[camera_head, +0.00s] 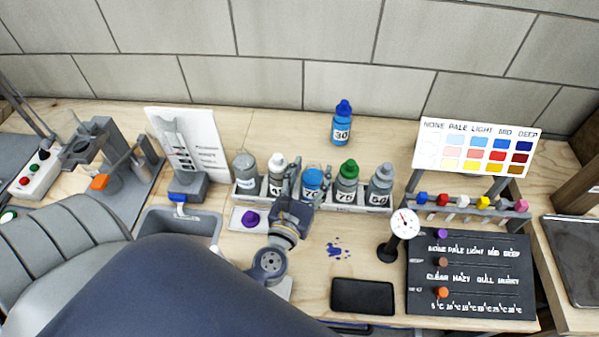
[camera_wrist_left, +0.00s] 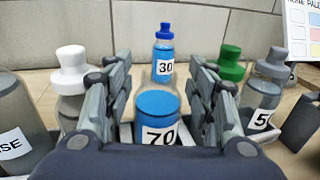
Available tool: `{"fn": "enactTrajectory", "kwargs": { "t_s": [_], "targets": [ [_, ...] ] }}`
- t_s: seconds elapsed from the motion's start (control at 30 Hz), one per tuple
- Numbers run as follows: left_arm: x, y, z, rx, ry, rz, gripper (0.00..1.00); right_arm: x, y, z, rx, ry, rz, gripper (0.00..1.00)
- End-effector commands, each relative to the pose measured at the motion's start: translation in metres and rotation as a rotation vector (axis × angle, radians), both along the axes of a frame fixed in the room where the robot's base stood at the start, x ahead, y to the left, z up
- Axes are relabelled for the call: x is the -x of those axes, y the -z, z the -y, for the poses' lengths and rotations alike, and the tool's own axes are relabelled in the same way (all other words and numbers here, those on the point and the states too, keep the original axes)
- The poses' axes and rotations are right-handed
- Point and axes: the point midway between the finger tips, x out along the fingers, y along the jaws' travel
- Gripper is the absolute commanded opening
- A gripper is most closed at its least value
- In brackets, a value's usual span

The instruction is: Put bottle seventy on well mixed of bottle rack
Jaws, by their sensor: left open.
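Slot names on the rack are not readable. My left gripper (camera_head: 306,180) is open, its fingers on either side of bottle seventy, as the left wrist view (camera_wrist_left: 161,68) shows. A gap seems to remain on both sides. My right gripper is not in view.
Neighbouring rack bottles are white-capped (camera_head: 277,178), green-capped (camera_head: 347,176) and grey (camera_head: 380,186), close to the fingers. Blue bottle 30 (camera_head: 342,125) stands behind the rack. A purple cap (camera_head: 250,218), dial gauge (camera_head: 404,223) and black phone-like slab (camera_head: 362,296) are in front.

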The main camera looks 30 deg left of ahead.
Motion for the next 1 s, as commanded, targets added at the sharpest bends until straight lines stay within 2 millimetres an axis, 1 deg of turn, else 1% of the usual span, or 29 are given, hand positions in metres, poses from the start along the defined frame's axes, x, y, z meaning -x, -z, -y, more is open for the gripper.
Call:
{"fn": "enactTrajectory", "kwargs": {
  "t_s": [0.03, 0.2, 0.3, 0.47, 0.63, 1.0],
  "targets": [
    [0.011, 0.005, 0.002, 0.002, 0.000, -0.003, 0.51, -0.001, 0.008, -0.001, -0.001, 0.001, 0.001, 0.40],
    [0.045, 0.005, 0.009, 0.002, 0.001, -0.003, 0.51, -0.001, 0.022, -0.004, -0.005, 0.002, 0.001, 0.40],
    [0.063, 0.005, 0.012, 0.000, 0.000, -0.002, 0.51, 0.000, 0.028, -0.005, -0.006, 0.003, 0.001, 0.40],
    [0.083, 0.003, 0.017, -0.001, 0.001, -0.001, 0.51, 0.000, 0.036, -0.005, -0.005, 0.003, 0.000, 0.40],
    [0.092, 0.001, 0.018, 0.001, 0.000, 0.000, 0.51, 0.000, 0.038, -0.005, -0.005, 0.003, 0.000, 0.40],
    [0.093, 0.000, 0.019, 0.001, -0.001, 0.001, 0.51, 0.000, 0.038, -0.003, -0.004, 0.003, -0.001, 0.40]
  ]
}}
